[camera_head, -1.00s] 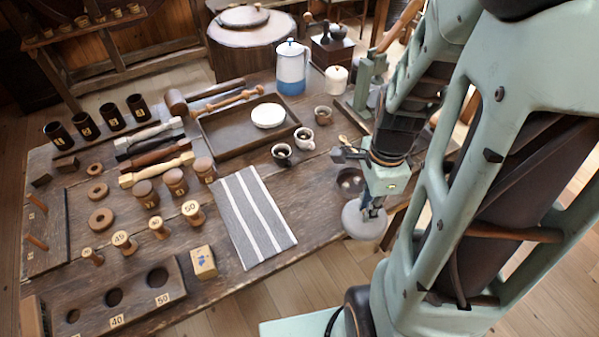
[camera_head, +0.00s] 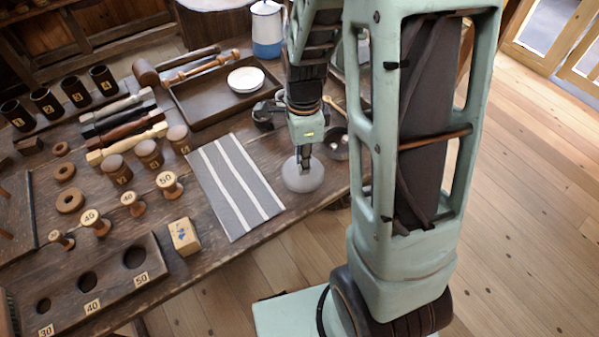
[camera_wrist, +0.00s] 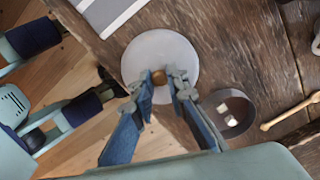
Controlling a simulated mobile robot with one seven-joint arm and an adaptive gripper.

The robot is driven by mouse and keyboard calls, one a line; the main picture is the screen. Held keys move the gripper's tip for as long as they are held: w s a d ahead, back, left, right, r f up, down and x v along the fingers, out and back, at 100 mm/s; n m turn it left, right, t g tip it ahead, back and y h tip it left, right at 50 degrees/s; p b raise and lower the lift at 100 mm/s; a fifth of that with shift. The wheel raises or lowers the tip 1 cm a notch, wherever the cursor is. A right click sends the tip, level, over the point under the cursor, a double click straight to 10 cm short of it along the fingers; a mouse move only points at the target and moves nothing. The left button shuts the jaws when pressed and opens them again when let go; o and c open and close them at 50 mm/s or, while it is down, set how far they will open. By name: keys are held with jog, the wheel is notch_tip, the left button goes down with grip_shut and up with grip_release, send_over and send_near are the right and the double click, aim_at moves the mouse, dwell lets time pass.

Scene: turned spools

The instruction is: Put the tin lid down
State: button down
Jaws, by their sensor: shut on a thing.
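The tin lid is a pale grey disc (camera_head: 303,178) with a small brown knob, which shows between my fingers in the wrist view (camera_wrist: 160,60). My gripper (camera_head: 304,157) is shut on the lid's knob. The lid is near the table's front edge, right of the striped cloth. In the wrist view the lid partly overlaps the table edge in the picture; I cannot tell whether it touches the wood. An open round tin (camera_wrist: 229,112) with small pale pieces inside stands beside the lid; it also shows in the head view (camera_head: 336,146).
A grey cloth with white stripes (camera_head: 232,185) lies left of the lid. A dark tray (camera_head: 205,115) with a white dish (camera_head: 246,79) is behind. A small wooden block (camera_head: 184,237) and a board with holes (camera_head: 60,283) are at the front left. A wooden spoon (camera_wrist: 290,114) lies by the tin.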

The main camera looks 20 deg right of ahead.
jog(key=shift+w+a+f+b, duration=0.25)
jog(key=shift+f+b, duration=0.15)
jog(key=shift+f, duration=0.15)
notch_tip(320, 180, down, 3)
jog(key=shift+w+b, duration=0.1)
jog(key=shift+b, duration=1.15)
jog(key=shift+f, duration=0.15)
jog(key=c, duration=1.9)
grip_release()
notch_tip(320, 180, up, 12)
jog(key=shift+r+p, duration=0.2)
jog(key=shift+p, duration=0.95)
